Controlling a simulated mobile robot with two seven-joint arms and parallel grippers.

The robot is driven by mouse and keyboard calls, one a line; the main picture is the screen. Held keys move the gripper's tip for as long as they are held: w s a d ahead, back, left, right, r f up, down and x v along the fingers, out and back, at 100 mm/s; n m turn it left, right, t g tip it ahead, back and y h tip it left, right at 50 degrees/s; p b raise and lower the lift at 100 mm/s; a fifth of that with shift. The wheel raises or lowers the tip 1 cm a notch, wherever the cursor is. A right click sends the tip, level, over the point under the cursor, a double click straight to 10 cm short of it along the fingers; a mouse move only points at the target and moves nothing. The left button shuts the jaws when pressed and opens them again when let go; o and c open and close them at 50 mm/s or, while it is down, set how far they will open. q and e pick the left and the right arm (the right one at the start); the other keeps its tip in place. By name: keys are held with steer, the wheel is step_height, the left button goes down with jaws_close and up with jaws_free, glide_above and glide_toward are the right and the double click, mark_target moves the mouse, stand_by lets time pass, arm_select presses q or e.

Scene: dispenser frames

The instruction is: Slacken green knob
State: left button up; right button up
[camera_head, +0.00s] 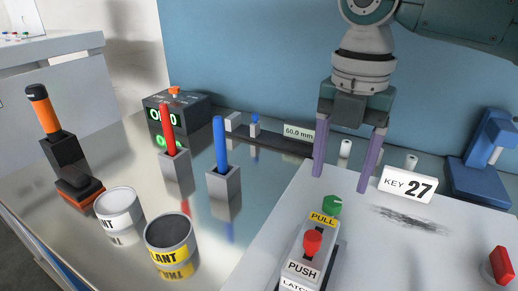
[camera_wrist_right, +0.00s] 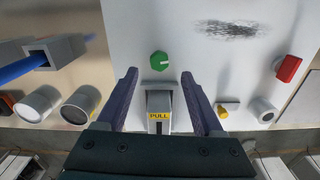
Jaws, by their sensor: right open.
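The green knob (camera_head: 332,204) is a small round knob with a pale mark, on the white panel (camera_head: 392,250) just beyond the PULL label. It also shows in the right wrist view (camera_wrist_right: 159,61), ahead of and between the fingertips. My right gripper (camera_head: 343,183) is open and empty, with purple fingers pointing down. It hangs above the panel near the knob and does not touch it. In the right wrist view my right gripper (camera_wrist_right: 160,75) has its fingers spread either side of the PULL block. My left gripper is not in view.
A PULL/PUSH block (camera_head: 310,250) with a red button stands close in front of the knob. A KEY 27 sign (camera_head: 408,185) and a red handle (camera_head: 501,265) are to the right. Blue (camera_head: 220,145) and red (camera_head: 167,130) sticks stand in holders at left, near two cans.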

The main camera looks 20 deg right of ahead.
mark_target(333, 202)
step_height(333, 202, down, 5)
steer(key=shift+f, duration=0.1)
stand_by(0.3)
jaws_close()
stand_by(0.4)
